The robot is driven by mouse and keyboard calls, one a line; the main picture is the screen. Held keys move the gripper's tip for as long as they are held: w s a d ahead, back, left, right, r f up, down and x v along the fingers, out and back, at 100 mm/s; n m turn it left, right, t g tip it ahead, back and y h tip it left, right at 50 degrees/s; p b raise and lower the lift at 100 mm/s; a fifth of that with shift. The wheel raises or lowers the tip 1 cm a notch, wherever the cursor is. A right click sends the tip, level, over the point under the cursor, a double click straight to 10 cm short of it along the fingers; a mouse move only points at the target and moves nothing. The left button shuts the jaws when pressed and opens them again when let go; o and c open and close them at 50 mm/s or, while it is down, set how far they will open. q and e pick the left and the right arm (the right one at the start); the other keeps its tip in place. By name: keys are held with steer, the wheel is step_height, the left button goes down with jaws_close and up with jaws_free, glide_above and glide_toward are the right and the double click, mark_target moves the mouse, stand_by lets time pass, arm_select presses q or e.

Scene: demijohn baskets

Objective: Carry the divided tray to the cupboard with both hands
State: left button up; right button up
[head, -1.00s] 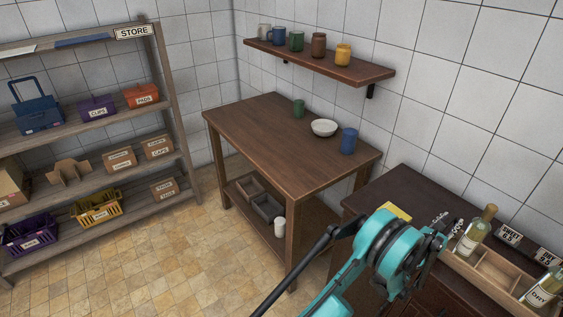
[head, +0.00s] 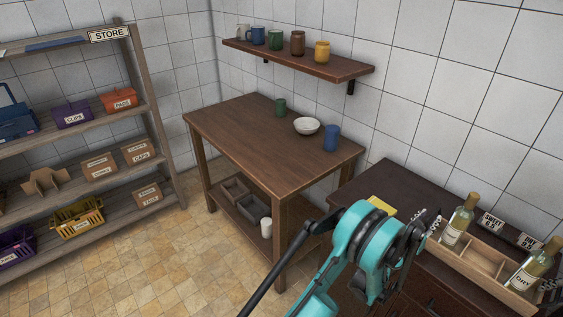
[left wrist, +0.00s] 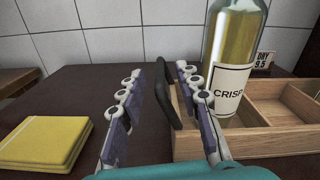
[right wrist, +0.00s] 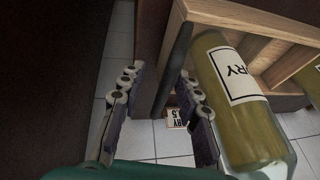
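The divided tray (head: 452,262) is pale wood with several compartments and appears to rest on the dark cabinet top at right. A bottle labelled CRISP (left wrist: 231,60) stands in its left end, and a bottle labelled DRY (head: 528,271) in its right end. My left gripper (head: 432,224) is at the tray's left end, its open fingers (left wrist: 158,105) either side of a dark upright handle (left wrist: 166,92). My right gripper (right wrist: 160,105) is open at the other end, its fingers either side of a matching dark handle (right wrist: 175,70). In the head view it is mostly cut off.
Yellow cloths (head: 381,205) lie left of the tray on the cabinet top (head: 400,182). Small cards (head: 490,222) stand behind it. A wooden table (head: 255,140) holds a green cup, white bowl and blue cup. A store rack (head: 150,120) stands at left. The tiled floor (head: 175,260) between is clear.

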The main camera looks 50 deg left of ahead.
arm_select(q)
steer(key=shift+s+b, duration=0.45)
steer(key=shift+s, duration=0.8)
arm_select(e)
steer(key=shift+f, duration=0.5)
steer(key=shift+d+f+b, duration=0.15)
steer(key=shift+f+b, duration=0.4)
steer(key=shift+f, duration=0.05)
steer(key=shift+p+v, duration=0.5)
steer(key=shift+v, duration=0.35)
arm_select(q)
steer(key=s+a, duration=0.2)
steer(key=a, duration=0.1)
steer(key=shift+r, duration=0.35)
arm_select(e)
steer(key=shift+w+f, duration=0.1)
steer(key=shift+f, duration=0.05)
arm_select(q)
steer(key=shift+s+f+b, duration=0.1)
steer(key=shift+s+b, duration=0.05)
steer(key=shift+b, duration=0.15)
arm_select(e)
steer(key=shift+f, duration=0.3)
steer(key=shift+d, duration=0.15)
